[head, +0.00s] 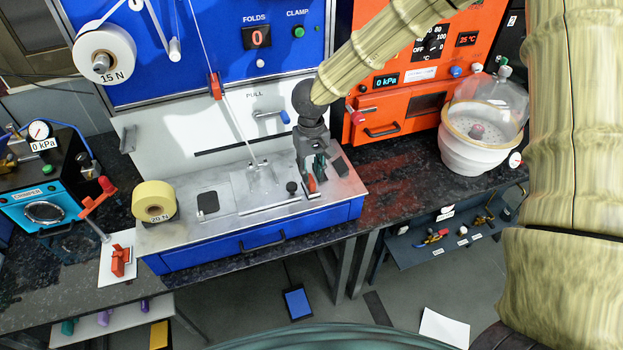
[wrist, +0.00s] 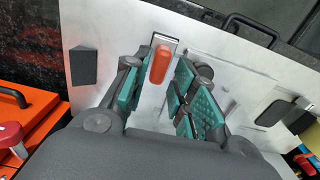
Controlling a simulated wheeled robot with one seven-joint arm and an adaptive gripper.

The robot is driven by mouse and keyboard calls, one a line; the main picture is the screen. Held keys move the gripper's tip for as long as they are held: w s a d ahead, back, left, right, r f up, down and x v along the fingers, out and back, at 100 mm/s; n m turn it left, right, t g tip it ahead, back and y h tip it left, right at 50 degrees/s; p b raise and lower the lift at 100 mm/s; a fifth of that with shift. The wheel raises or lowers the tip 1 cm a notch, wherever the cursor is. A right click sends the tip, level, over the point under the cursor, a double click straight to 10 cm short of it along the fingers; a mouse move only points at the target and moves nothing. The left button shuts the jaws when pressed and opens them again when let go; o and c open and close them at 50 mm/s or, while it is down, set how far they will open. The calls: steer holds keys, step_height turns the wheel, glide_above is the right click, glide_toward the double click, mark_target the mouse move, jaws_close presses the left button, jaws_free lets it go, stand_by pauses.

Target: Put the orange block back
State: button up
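A small orange block (head: 311,184) with rounded ends stands at the right part of the metal work plate (head: 228,222). In the wrist view the orange block (wrist: 160,64) shows between my fingertips, at a small pale rectangular piece. My gripper (head: 314,170) points down over this spot. In the wrist view my gripper (wrist: 160,88) has its teal-padded fingers spread, with a gap between the left pad and the block. The right pad looks close to the block; I cannot tell whether it touches. The block's lower part is hard to make out.
A dark pad (head: 340,167) lies right of my gripper, and a black knob (head: 291,187) stands left. A yellow tape roll (head: 154,201) sits at the plate's left end. A red-orange device (head: 121,261) stands on a white card. A glass-domed vessel (head: 484,125) is at right.

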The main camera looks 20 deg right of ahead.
mark_target(311, 179)
step_height(311, 179, up, 8)
steer(key=b, duration=0.1)
stand_by(0.6)
